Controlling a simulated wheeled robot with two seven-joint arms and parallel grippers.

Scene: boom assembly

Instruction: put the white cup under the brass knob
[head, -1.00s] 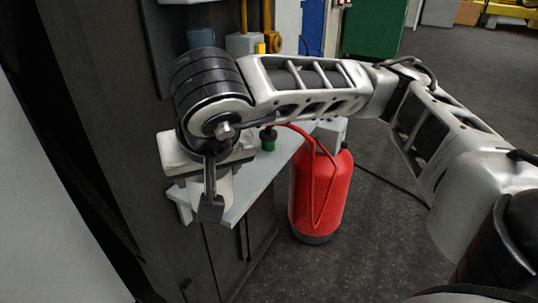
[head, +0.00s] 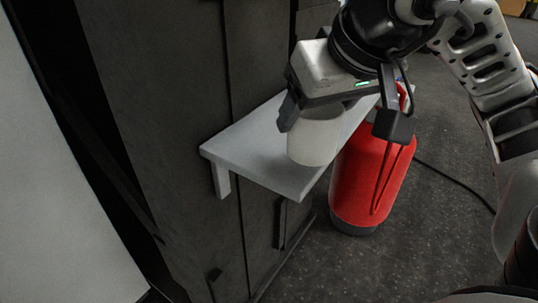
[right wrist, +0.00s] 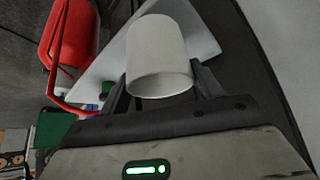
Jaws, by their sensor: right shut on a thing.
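The white cup (head: 315,138) is between the fingers of my right gripper (head: 340,120), which is shut on it. In the head view the cup is in front of a light grey shelf (head: 245,150); I cannot tell whether it touches the shelf. The right wrist view shows the cup (right wrist: 158,55) between the two dark fingers (right wrist: 160,85), with the shelf behind it. The brass knob cannot be made out in either view now. My left gripper is not in view.
A red cylinder (head: 362,180) stands on the floor right of the shelf, with a black cable (head: 455,180) running from it. A dark cabinet (head: 165,110) rises behind the shelf. The left part of the shelf top is clear.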

